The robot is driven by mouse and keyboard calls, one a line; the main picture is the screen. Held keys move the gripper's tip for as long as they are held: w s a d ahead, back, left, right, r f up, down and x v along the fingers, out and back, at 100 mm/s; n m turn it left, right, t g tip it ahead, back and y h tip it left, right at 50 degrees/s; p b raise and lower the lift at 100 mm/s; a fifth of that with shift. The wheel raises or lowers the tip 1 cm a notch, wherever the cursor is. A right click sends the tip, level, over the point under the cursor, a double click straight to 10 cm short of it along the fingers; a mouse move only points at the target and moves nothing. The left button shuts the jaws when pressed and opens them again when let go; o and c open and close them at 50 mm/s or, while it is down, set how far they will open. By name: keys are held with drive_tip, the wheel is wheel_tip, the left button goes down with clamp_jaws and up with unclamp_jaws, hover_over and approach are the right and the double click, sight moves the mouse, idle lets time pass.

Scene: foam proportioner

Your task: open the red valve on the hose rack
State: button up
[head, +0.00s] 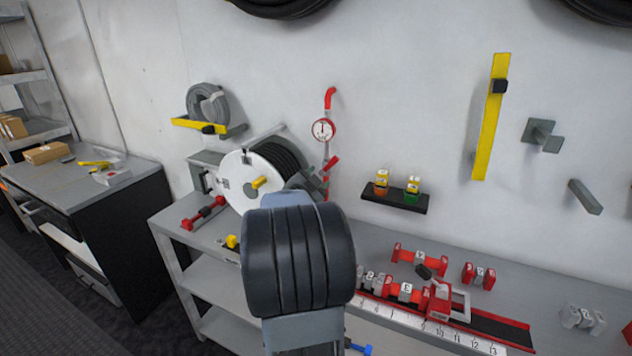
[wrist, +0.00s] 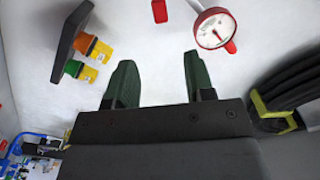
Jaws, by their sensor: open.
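The red valve handle (head: 331,162) sits on the wall pipe below a round white gauge (head: 323,129), to the right of the hose reel (head: 233,180). In the wrist view a red piece that looks like the handle (wrist: 160,11) is cut off by the top edge, beside the gauge (wrist: 213,29). My gripper (wrist: 158,62) is open, with two dark green fingers apart and nothing between them. The red piece lies beyond the fingertips, apart from them. In the head view my arm and gripper hide the lower pipe, and contact there cannot be judged.
A small black shelf (head: 395,200) with orange and green bottles is on the wall to the right of the valve. The grey bench (head: 520,265) below holds red tools and a ruler track. A yellow bar (head: 491,120) hangs farther right. Bare wall lies between them.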

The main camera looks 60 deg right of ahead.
sight(328, 166)
drive_tip(key=shift+c, duration=0.3)
drive_tip(key=shift+c, duration=0.7)
drive_tip(key=shift+s+d+f+m, duration=0.1)
drive_tip(key=shift+s+d+m, duration=0.2)
drive_tip(key=shift+d, duration=0.05)
drive_tip(key=shift+c, duration=0.7)
drive_tip(key=s+d+m+h+b, duration=0.1)
drive_tip(key=d, duration=0.1)
drive_tip(key=s+d+f+m+t+h+b, duration=0.1)
drive_tip(key=s+d+m, duration=0.1)
drive_tip(key=shift+s+h, duration=0.1)
drive_tip(key=shift+h, duration=0.2)
drive_tip(key=c, duration=0.4)
drive_tip(key=s+d+m+t+b, duration=0.1)
drive_tip(key=s+d+f+m+t+h+b, duration=0.1)
drive_tip(key=t, duration=0.1)
drive_tip(key=shift+f, duration=0.25)
clamp_jaws()
drive_tip(key=s+f+m+t+y+b, duration=0.35)
drive_tip(key=f+t+y, duration=0.3)
drive_tip(key=t, duration=0.35)
drive_tip(key=w+a+r+p+x, duration=0.1)
drive_tip(key=a+p+x, duration=0.1)
drive_tip(key=x, duration=1)
drive_tip(key=shift+r+h+p, duration=0.25)
drive_tip(key=shift+h+p, duration=0.2)
drive_tip(key=shift+p, duration=0.3)
